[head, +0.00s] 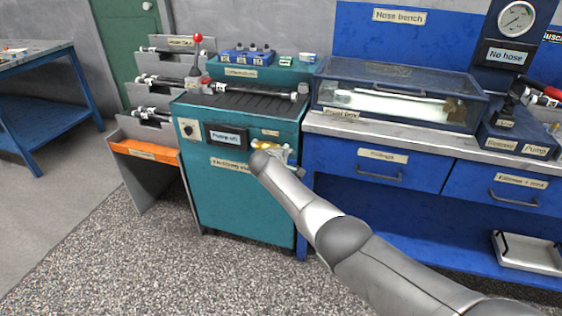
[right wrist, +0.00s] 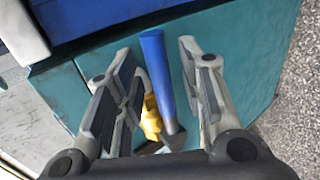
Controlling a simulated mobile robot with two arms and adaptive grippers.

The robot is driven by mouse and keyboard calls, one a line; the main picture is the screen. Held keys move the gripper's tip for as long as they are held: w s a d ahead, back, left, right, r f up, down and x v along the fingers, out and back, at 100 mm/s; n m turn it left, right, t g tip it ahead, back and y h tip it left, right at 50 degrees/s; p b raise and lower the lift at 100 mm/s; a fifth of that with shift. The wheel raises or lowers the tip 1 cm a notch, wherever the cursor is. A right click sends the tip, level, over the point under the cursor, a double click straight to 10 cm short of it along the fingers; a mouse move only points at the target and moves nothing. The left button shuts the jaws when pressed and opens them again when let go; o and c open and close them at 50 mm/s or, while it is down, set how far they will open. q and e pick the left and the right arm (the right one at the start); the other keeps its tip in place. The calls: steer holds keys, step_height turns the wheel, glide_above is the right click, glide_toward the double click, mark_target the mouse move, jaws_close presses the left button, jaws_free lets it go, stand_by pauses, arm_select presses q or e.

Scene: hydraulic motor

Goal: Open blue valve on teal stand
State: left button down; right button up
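The teal stand (head: 235,205) stands in the middle of the head view, its front labelled "Pump off". A brass-yellow valve (head: 262,145) sticks out near its front right side, mostly hidden by my right arm. In the right wrist view, the valve's long blue handle (right wrist: 156,70) lies between the fingers, above the yellow valve body (right wrist: 150,118). My right gripper (right wrist: 160,68) is open around the handle. A gap shows on the left, and the right finger is close to the handle; I cannot tell if it touches. My left gripper is not in view.
A blue nose bench (head: 395,185) with a clear-lidded case (head: 395,90) stands right of the stand. A grey rack (head: 150,185) with an orange tray (head: 145,150) stands at its left. A red-knobbed lever (head: 198,38) rises behind. The speckled floor in front is clear.

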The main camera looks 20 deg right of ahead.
steer(key=v, duration=1.2)
steer(key=shift+d+f, duration=0.1)
steer(key=shift+f, duration=0.05)
stand_by(0.4)
